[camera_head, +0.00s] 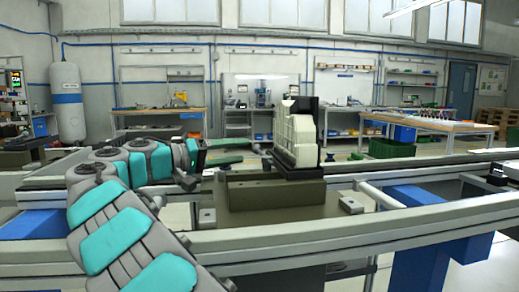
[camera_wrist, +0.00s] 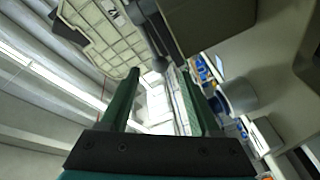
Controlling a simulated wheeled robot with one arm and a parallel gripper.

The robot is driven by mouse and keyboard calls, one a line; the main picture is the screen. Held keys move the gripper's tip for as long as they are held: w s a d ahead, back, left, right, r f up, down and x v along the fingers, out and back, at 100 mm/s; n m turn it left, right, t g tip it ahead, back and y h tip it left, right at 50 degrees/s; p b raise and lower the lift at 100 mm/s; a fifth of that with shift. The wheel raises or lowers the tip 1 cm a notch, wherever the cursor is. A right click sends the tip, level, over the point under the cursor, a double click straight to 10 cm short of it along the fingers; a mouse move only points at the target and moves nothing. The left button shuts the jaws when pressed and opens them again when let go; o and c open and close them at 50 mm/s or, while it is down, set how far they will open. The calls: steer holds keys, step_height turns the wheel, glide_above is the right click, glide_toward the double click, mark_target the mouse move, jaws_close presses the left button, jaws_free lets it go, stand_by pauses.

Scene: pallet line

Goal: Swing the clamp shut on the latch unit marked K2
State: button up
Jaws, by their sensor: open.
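A cream, ribbed block (camera_head: 295,137) stands upright with a black part (camera_head: 308,104) at its top and right side. It sits on a dark olive base (camera_head: 275,193) on the line. I cannot read a K2 mark in the head view. In the wrist view a ribbed cream panel (camera_wrist: 95,40) shows at top left with a small dark mark, too small to read surely. A dark bar (camera_wrist: 157,25) lies beside it; I cannot tell whether it is the clamp. My gripper (camera_wrist: 159,74) is open with green fingers apart and nothing visible between them. In the head view my gripper (camera_head: 245,151) is left of the block.
Grey rails (camera_head: 400,222) run across the front, and a far rail passes behind the base. Blue supports (camera_head: 425,255) stand below at right. A workbench (camera_head: 435,125) and shelves are farther back. The space above the block is clear.

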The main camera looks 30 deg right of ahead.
mark_target(257, 149)
steer(key=d, duration=0.6)
steer(key=shift+w+d, duration=0.1)
steer(key=shift+w, duration=0.05)
jaws_close()
stand_by(1.2)
